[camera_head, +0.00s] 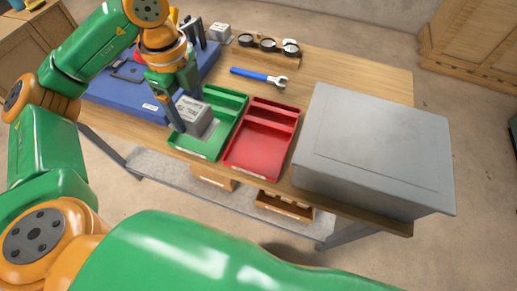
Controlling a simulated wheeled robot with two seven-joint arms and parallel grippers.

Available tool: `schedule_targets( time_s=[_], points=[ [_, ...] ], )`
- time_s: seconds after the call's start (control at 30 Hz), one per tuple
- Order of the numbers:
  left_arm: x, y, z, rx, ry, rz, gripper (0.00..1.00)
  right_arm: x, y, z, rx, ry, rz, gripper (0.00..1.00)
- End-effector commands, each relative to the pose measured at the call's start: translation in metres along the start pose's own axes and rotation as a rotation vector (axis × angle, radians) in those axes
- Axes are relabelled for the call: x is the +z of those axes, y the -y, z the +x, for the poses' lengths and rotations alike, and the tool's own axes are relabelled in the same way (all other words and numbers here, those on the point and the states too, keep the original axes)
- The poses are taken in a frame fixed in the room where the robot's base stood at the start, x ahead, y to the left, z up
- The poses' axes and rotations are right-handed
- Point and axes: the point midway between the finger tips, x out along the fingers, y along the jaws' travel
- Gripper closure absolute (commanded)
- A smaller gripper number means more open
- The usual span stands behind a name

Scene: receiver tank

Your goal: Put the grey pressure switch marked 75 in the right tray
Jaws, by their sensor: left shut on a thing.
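A grey box-shaped pressure switch (195,116) with a light label on top is between the fingers of my left gripper (184,108). The label is too small to read. My left gripper is shut on it. The switch is over the green tray (228,108); I cannot tell whether it touches the tray floor. The red tray (258,147), the right one of the two, stands beside the green tray and looks empty. My right gripper is not in view.
A large grey box (375,145) stands close right of the red tray. A blue wrench (258,77), gauges (268,45) and another small grey box (220,32) are at the back. Bare wooden tabletop (345,72) shows at the back right.

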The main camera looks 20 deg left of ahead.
Motion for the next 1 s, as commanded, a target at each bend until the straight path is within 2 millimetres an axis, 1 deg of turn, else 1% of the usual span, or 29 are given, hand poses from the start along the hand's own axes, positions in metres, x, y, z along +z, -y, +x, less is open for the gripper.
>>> schedule_targets(
  time_s=[0.07,0.1,0.17,0.27,0.3,0.37,0.4,0.5,0.7,0.77,0.83,0.9,1.0],
  points=[
    [-0.002,0.002,0.001,0.001,-0.001,-0.058,1.0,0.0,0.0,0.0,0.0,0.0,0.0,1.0],
    [-0.008,0.005,0.004,0.001,-0.001,-0.07,1.0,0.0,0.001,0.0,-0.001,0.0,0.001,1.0],
    [-0.022,0.011,0.011,0.003,-0.003,-0.072,1.0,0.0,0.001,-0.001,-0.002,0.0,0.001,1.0],
    [-0.052,0.027,0.024,0.005,-0.005,-0.069,1.0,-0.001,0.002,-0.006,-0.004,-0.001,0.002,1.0],
    [-0.065,0.033,0.03,0.006,-0.006,-0.069,1.0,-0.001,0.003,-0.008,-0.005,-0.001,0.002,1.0],
    [-0.083,0.043,0.039,0.007,-0.005,-0.07,1.0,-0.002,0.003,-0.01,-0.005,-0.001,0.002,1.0],
    [-0.089,0.047,0.05,0.008,-0.002,-0.074,1.0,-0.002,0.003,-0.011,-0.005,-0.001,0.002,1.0],
    [-0.105,0.056,0.073,0.006,0.0,-0.077,1.0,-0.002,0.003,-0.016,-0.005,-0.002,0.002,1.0],
    [-0.124,0.067,0.1,0.003,0.001,-0.075,1.0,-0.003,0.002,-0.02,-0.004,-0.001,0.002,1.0],
    [-0.122,0.066,0.111,0.005,0.002,-0.077,1.0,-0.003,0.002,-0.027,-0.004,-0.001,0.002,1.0],
    [-0.122,0.066,0.123,0.004,0.002,-0.077,1.0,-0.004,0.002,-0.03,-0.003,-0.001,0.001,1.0],
    [-0.122,0.066,0.129,0.001,0.001,-0.076,1.0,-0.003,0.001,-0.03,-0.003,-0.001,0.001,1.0],
    [-0.122,0.067,0.13,0.0,0.001,-0.075,1.0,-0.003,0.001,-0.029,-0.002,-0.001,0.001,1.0]
  ],
)
